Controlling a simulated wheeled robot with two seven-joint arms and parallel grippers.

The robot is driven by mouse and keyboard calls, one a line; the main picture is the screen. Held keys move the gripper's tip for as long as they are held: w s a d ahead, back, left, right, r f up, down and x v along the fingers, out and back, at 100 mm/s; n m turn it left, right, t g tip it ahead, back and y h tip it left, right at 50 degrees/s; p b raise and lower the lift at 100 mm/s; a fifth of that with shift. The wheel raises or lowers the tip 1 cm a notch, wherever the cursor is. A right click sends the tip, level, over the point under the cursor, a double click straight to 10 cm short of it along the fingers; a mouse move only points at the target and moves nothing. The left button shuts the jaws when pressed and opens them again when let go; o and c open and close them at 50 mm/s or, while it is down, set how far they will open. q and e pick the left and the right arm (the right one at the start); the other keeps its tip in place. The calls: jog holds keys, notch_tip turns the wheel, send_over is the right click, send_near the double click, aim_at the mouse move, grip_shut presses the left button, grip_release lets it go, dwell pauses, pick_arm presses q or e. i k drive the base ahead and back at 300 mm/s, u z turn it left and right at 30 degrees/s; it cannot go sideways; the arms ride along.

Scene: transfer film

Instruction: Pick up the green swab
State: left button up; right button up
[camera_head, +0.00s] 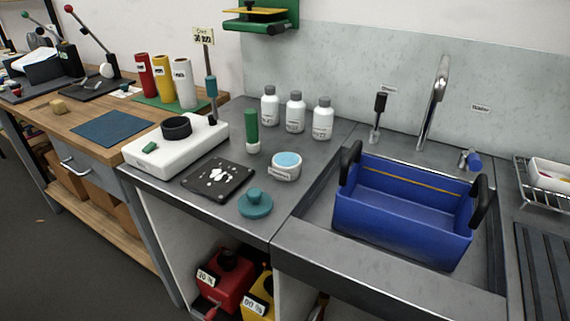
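The green swab (251,127), a green cylinder with a white lower end, stands upright on the dark grey counter (224,234). It is between the white box at its left and the white bottles at its right, behind a round white jar. Neither of my grippers is in view.
A white box (196,146) with a black ring, a dark plate with white flakes (218,178), a white jar with pale blue contents (286,165) and a teal knobbed lid (255,204) lie around the swab. White bottles (295,114) stand behind. A blue basket (402,215) sits in the sink.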

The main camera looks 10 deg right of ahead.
aim_at(253, 142)
jog(key=k, duration=0.6)
jog(key=u, duration=0.8)
jog(key=i, duration=0.65)
jog(key=u, duration=0.65)
jog(key=i, duration=1)
jog(key=z, duration=0.35)
